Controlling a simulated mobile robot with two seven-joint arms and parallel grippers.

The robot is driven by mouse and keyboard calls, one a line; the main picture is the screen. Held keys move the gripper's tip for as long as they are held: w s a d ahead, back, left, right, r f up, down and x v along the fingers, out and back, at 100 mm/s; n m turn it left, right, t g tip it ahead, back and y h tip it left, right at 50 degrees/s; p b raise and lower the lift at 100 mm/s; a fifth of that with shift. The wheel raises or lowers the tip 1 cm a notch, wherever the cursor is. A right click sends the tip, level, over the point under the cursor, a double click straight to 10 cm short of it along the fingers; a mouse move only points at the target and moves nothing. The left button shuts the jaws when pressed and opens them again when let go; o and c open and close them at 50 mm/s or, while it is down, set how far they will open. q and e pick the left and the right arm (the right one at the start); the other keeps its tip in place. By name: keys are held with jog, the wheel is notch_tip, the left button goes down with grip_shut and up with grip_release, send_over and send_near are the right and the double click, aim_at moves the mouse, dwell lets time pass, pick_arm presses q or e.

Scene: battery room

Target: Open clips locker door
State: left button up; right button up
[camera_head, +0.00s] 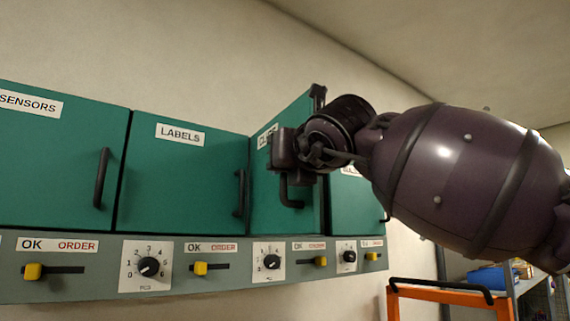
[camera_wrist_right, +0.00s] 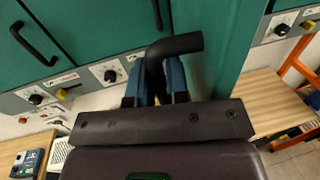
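The clips locker door (camera_head: 268,200) is green, with its label partly hidden behind my right gripper. It stands partly open, swung out from the row with its right edge toward me. Its dark bar handle (camera_head: 291,203) shows below my right gripper (camera_head: 285,165). In the right wrist view the handle (camera_wrist_right: 178,46) runs between the blue finger pads of my right gripper (camera_wrist_right: 156,82), which look closed on it from both sides. The locker's inside is hidden. My left gripper is not in view.
The closed labels locker (camera_head: 180,190) and sensors locker (camera_head: 55,165) stand to the left. A strip with dials and yellow sliders (camera_head: 75,271) runs below. Another locker (camera_head: 350,205) is to the right, partly hidden by my arm. An orange frame (camera_head: 440,293) stands at lower right.

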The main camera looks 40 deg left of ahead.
jog(key=shift+o, duration=0.5)
jog(key=b+v, duration=0.2)
jog(key=v, duration=0.9)
jog(key=shift+a, duration=0.1)
